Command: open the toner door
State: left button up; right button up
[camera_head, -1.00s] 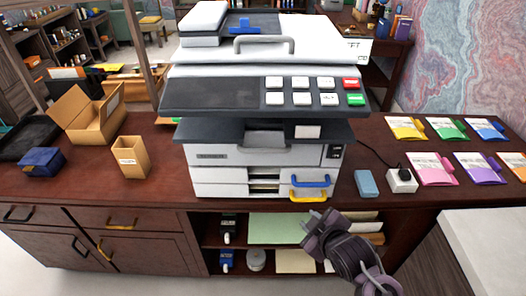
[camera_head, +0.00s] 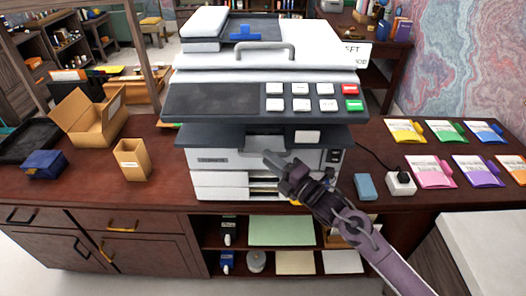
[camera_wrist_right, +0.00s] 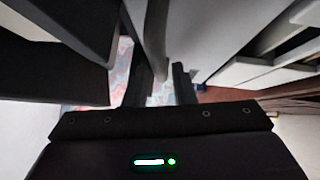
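The grey and white copier (camera_head: 213,176) stands on the desk. Its front door panel (camera_head: 222,159), which I take for the toner door, looks shut under the dark overhang. A grey handle (camera_head: 257,143) sits at the top of this panel, partly hidden. My right gripper (camera_head: 277,163) is in front of the panel, just below the handle. In the right wrist view its two dark fingers (camera_wrist_right: 162,88) are apart, with a grey bar (camera_wrist_right: 156,45), apparently the handle, between them. I cannot tell whether they touch it. My left gripper is out of view.
The control panel (camera_head: 215,99) juts out above the gripper. Paper trays (camera_head: 220,180) lie below the door. A blue box (camera_head: 366,186) and a white socket box (camera_head: 401,183) stand to the right. A cardboard organizer (camera_head: 132,160) stands to the left.

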aim_at(253, 159)
jog(key=shift+p+x, duration=0.3)
jog(key=shift+x, duration=1.35)
jog(key=shift+c, duration=0.2)
grip_shut()
